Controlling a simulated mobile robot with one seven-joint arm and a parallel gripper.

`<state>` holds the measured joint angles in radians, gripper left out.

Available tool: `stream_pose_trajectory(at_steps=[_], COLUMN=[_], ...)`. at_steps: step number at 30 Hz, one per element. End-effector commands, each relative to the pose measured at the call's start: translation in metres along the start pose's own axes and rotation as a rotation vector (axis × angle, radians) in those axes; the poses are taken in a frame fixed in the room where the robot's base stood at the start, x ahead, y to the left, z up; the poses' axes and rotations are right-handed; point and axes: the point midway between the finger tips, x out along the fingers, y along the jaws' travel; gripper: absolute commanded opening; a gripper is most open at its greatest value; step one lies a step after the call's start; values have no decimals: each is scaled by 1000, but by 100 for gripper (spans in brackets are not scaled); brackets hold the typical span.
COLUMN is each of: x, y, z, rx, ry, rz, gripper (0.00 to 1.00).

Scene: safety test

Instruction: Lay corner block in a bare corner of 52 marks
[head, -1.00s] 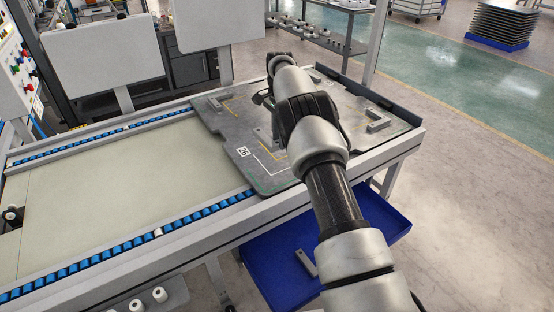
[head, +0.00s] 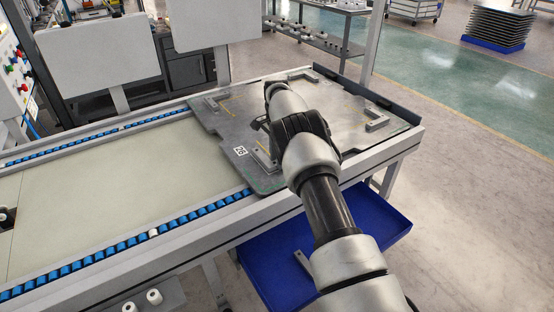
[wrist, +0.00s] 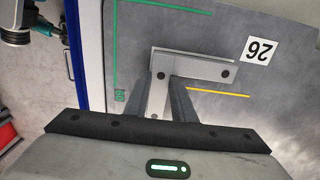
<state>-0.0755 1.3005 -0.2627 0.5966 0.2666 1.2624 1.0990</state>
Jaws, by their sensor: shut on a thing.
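A grey L-shaped corner block (wrist: 205,67) with dark holes is held by one leg between the two fingers of my gripper (wrist: 165,98) in the wrist view. My arm hides the plate's middle and the fingers in the head view.
Other corner blocks sit at the plate's right (head: 377,123) and far side (head: 305,77). The plate lies on a conveyor with blue rollers (head: 190,218). A blue tray (head: 270,275) with a grey piece (head: 304,262) is below.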

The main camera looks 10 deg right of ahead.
Motion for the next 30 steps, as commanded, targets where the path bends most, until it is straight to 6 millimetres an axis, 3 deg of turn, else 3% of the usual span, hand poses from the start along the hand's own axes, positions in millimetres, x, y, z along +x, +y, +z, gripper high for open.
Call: stream_pose_trajectory(at_steps=[3, 4, 7, 19, 30], x=[3, 4, 3, -5, -80], y=[0, 0, 0, 0, 0], z=[0, 0, 0, 0, -1], rx=[0, 0, 0, 0, 0], ry=[0, 0, 0, 0, 1], rz=[-1, 0, 1, 0, -2], gripper=[0, 25, 42, 42, 42])
